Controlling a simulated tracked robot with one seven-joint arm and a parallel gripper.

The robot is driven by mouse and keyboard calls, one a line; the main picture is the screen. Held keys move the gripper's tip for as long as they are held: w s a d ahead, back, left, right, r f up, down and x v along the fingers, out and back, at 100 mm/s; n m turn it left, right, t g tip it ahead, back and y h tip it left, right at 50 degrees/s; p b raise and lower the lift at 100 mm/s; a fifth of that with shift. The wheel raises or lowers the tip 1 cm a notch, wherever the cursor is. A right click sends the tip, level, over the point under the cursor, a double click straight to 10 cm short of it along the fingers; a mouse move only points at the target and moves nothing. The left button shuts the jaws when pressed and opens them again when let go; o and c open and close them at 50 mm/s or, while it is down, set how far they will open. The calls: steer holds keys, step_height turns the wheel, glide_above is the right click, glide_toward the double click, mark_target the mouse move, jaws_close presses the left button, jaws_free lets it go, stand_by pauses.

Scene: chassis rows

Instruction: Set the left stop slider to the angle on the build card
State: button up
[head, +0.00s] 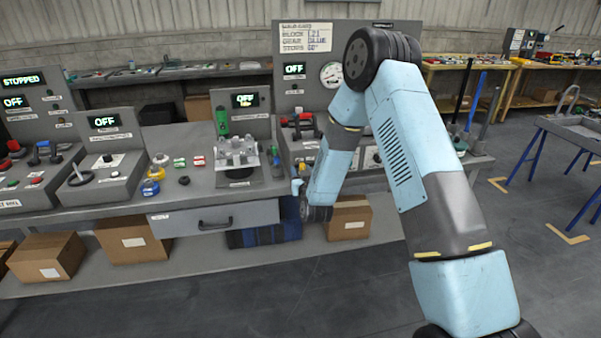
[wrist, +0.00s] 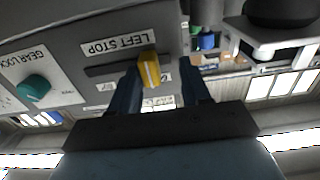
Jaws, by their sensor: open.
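The left stop slider shows in the wrist view as a yellow knob (wrist: 149,70) on a dark slot under the label "LEFT STOP" (wrist: 118,38). My gripper (wrist: 160,78) is open, its two dark fingers on either side of the yellow knob. The knob lies closer to the left finger; I cannot tell whether they touch. A scale by the slot is mostly covered by the fingers. The build card (head: 305,38) hangs on the back panel in the head view; its bottom line appears to read "STOPS 60°", in small, blurry print. My arm hides the gripper there.
A teal gear lock knob (wrist: 33,88) sits left of the slider in the wrist view. In the head view, a grey clamp fixture (head: 238,155) and small coloured parts stand left of my arm on the bench. Cardboard boxes (head: 130,236) sit on the shelf below.

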steer(key=s+d, duration=0.2)
steer(key=s, duration=1.1)
steer(key=shift+d, duration=0.2)
steer(key=shift+w+f, duration=0.1)
steer(key=s+d+r+g+h, duration=0.1)
steer(key=s+d+r+g, duration=0.3)
steer(key=r, duration=0.6)
steer(key=w+d+r+g, duration=0.15)
steer(key=d+r, duration=0.35)
steer(key=r, duration=0.5)
steer(key=s+d+r+g, duration=0.2)
steer(key=s+d+r, duration=0.1)
steer(key=s, duration=0.7)
steer(key=s+d+r+m+g+h, duration=0.1)
steer(key=s+d+r, duration=0.3)
steer(key=s, duration=0.6)
steer(key=s+d+r+m+g+h, duration=0.1)
steer(key=s+d+r+g, duration=0.2)
steer(key=s, duration=0.7)
steer(key=shift+d+r, duration=0.3)
steer(key=shift+r, duration=0.15)
steer(key=shift+w+g, duration=0.1)
steer(key=shift+g, duration=0.15)
